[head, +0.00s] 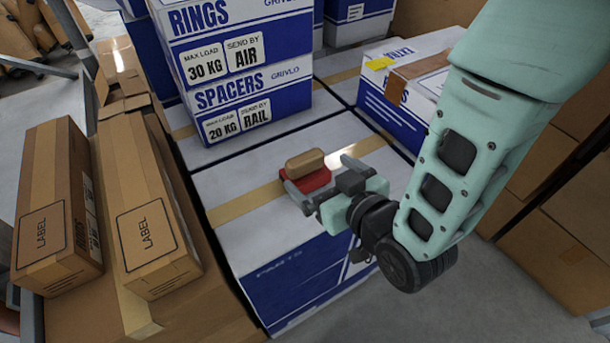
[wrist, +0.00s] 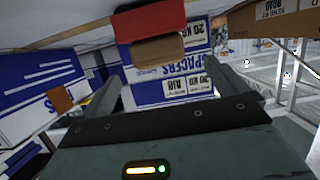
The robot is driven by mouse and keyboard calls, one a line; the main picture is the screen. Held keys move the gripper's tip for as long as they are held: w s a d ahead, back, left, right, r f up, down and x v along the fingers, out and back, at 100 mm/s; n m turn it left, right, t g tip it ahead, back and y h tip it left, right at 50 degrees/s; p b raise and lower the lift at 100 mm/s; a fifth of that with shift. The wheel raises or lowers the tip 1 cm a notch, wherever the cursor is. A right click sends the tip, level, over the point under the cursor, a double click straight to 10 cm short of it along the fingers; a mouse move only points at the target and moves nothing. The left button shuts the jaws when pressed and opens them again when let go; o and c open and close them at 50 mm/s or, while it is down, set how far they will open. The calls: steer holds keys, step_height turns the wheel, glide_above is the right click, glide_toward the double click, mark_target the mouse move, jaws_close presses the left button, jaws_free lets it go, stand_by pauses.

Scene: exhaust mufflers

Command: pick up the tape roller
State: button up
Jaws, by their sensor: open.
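The tape roller, as I take it, is a red body (head: 316,181) with a tan, rounded block-like part (head: 305,164). It is on top of a white and blue box, across a tan tape strip. My gripper (head: 314,167) is open, low over the box, with its fingers reaching to either side of the roller. In the wrist view, the red and tan roller (wrist: 158,48) is at the top centre, lying between the lines of the two spread fingers (wrist: 168,76). The fingers appear apart from it; exact contact is hard to tell.
White and blue boxes (head: 240,70) are stacked close behind the roller. Another box (head: 390,113) with a yellow item (head: 380,62) is at back right. Brown cartons (head: 145,210) stand to the left. The supporting box top (head: 225,185) is otherwise mostly clear.

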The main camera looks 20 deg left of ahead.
mark_target(301, 155)
steer(key=x, duration=0.9)
steer(key=shift+w+d+p, duration=0.1)
steer(key=shift+d+p, duration=0.05)
steer(key=shift+p, duration=0.15)
steer(key=shift+r, duration=0.1)
steer(key=c, duration=1.2)
